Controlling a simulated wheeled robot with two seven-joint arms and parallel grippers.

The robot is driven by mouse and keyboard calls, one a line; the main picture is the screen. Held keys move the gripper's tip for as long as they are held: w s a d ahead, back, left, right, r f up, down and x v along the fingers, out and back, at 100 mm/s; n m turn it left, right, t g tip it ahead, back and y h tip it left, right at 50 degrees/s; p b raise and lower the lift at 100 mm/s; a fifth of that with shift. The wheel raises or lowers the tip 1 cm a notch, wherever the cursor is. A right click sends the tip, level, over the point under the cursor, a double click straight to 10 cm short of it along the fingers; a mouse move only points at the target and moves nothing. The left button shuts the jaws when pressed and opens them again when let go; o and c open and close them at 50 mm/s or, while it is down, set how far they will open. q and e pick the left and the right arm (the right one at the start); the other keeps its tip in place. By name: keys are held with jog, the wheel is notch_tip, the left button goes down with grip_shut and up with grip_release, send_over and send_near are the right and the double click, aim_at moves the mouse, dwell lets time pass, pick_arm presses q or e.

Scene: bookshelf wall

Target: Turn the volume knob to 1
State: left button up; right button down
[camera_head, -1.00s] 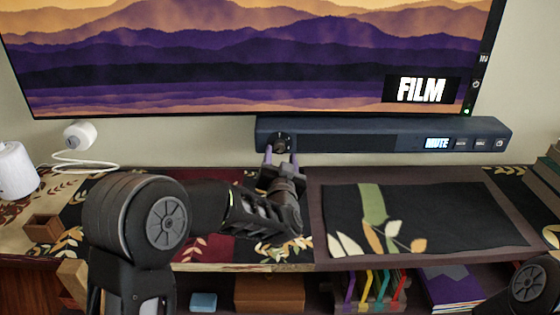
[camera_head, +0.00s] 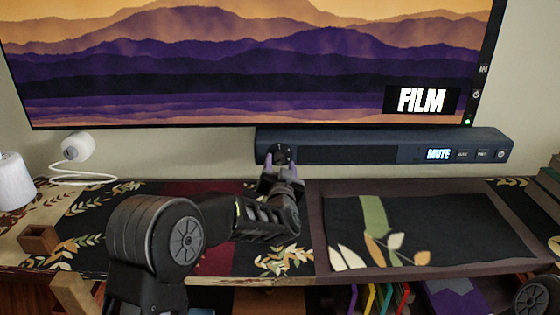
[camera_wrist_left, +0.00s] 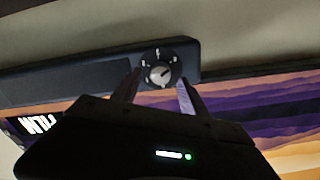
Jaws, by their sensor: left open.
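The volume knob (camera_head: 281,153) is a round dark knob at the left end of a long dark soundbar (camera_head: 350,151). In the left wrist view the knob (camera_wrist_left: 159,73) shows a grey centre with a pointer line and small marks on a dark ring around it; I cannot read the marks. The soundbar's small display reads "MUTE" (camera_head: 438,155). My left gripper (camera_head: 280,167) is open in front of the knob, its fingertips on either side and a little below it. In the left wrist view its fingers (camera_wrist_left: 157,88) stand apart with the knob between and just beyond the tips. My right gripper is not seen.
A large screen (camera_head: 250,60) showing mountains and "FILM" hangs above the soundbar. Below is a shelf top with a dark leaf-patterned mat (camera_head: 430,225). A white lamp-like object (camera_head: 78,146) with a cable and a small brown box (camera_head: 38,239) are at the left.

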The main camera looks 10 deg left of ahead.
aim_at(280, 157)
pick_arm(q)
jog(key=shift+x, duration=1.25)
grip_shut()
